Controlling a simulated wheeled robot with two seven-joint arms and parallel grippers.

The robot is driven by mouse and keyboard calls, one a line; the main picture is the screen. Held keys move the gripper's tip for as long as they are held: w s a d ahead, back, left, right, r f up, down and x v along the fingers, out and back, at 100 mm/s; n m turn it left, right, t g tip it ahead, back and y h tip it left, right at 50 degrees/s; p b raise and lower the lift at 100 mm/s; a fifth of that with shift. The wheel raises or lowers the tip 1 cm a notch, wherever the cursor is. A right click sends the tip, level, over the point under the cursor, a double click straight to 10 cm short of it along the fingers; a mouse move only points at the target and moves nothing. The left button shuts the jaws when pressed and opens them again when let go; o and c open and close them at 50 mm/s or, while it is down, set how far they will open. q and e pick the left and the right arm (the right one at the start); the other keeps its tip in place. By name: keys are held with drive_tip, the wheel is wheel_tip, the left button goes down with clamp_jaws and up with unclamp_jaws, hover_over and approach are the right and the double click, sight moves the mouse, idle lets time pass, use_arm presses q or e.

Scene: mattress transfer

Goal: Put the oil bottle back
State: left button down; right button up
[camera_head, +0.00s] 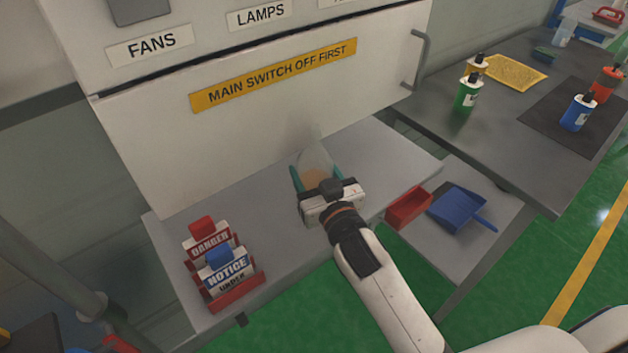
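A translucent bottle with amber contents (315,161), which looks like the oil bottle, is at the middle of the grey ledge in front of the white cabinet. My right gripper (316,174) reaches in from the lower right. Its two teal fingers lie on either side of the bottle and look closed against it. The gripper body hides the lower part of the bottle, so I cannot tell whether its base touches the ledge (385,150). My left gripper is not in view.
Danger and notice signs (228,270) stand in a red holder on the ledge's left. A red bin (408,207) and blue dustpan (458,208) are at right. The dark bench holds a green bottle (467,94), a blue bottle (577,113) and a yellow sponge cloth (515,72).

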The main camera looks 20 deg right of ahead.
sight(314, 186)
wheel_tip(314, 186, down, 3)
drive_tip(key=shift+f, duration=0.1)
drive_tip(key=shift+f, duration=0.15)
drive_tip(key=o, duration=0.8)
drive_tip(key=shift+f, duration=0.15)
drive_tip(key=o, duration=0.4)
drive_tip(key=shift+o, duration=0.2)
drive_tip(key=shift+s, duration=0.15)
drive_tip(key=s+d+b, duration=0.1)
drive_tip(key=s+b, duration=0.1)
drive_tip(key=s, duration=0.9)
drive_tip(key=shift+s+r, duration=0.2)
drive_tip(key=shift+s, duration=0.2)
